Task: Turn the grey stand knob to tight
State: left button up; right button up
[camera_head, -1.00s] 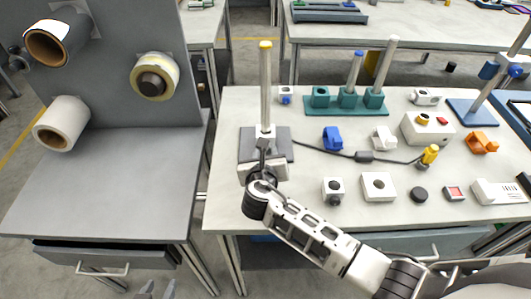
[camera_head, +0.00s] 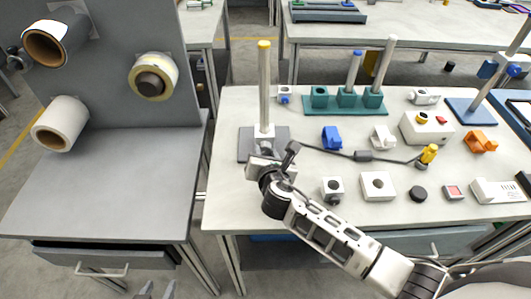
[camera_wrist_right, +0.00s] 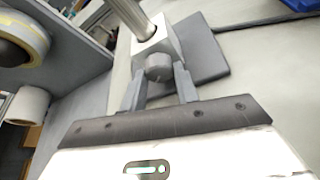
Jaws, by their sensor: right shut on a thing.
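The grey stand has a flat dark grey base (camera_head: 246,146) and an upright metal post (camera_head: 264,90) with a yellow cap. A pale block sits around the foot of the post. In the right wrist view the round grey knob (camera_wrist_right: 159,67) is on the near face of that block. My right gripper (camera_wrist_right: 159,78) has a finger on each side of the knob and is shut on it. In the head view my right gripper (camera_head: 264,163) hides the knob. My left gripper (camera_head: 156,290) shows only its fingertips at the bottom edge, apart and empty.
Right of the stand, a black cable (camera_head: 325,150) crosses the bench to a yellow-topped plug (camera_head: 429,154). A teal rack (camera_head: 318,104) stands behind. A grey bench (camera_head: 100,190) is at left.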

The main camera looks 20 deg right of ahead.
jog(key=shift+m+y, duration=0.3)
jog(key=shift+m, duration=0.1)
jog(key=o, duration=1)
jog(key=shift+c, duration=0.2)
jog(key=v, duration=1.6)
jog(key=shift+f, duration=0.1)
